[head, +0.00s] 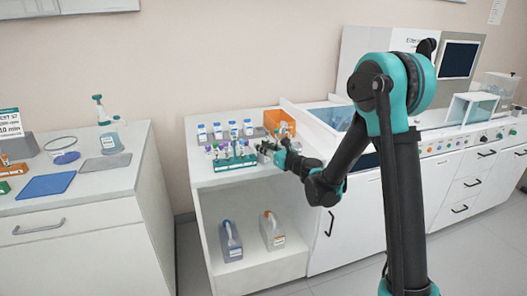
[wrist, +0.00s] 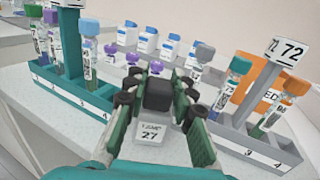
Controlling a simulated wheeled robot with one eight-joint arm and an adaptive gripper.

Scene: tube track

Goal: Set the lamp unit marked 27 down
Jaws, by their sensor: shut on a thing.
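My gripper (wrist: 160,88) points at the white bench top and is shut on the lamp unit marked 27 (wrist: 151,132). The unit shows between the green finger pads as a dark block with a white label reading 27 on its near side. Its underside is hidden, so I cannot tell whether it touches the bench. In the head view my gripper (head: 268,150) is small, over the right part of the white bench (head: 196,178); the unit cannot be made out there.
A teal tube rack (wrist: 75,95) stands left of my gripper, and a grey rack marked 72 (wrist: 240,140) stands close on the right. Purple-capped tubes (wrist: 156,67) and several blue-capped bottles (wrist: 147,42) are behind. An orange bin (head: 280,122) stands at the back right.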

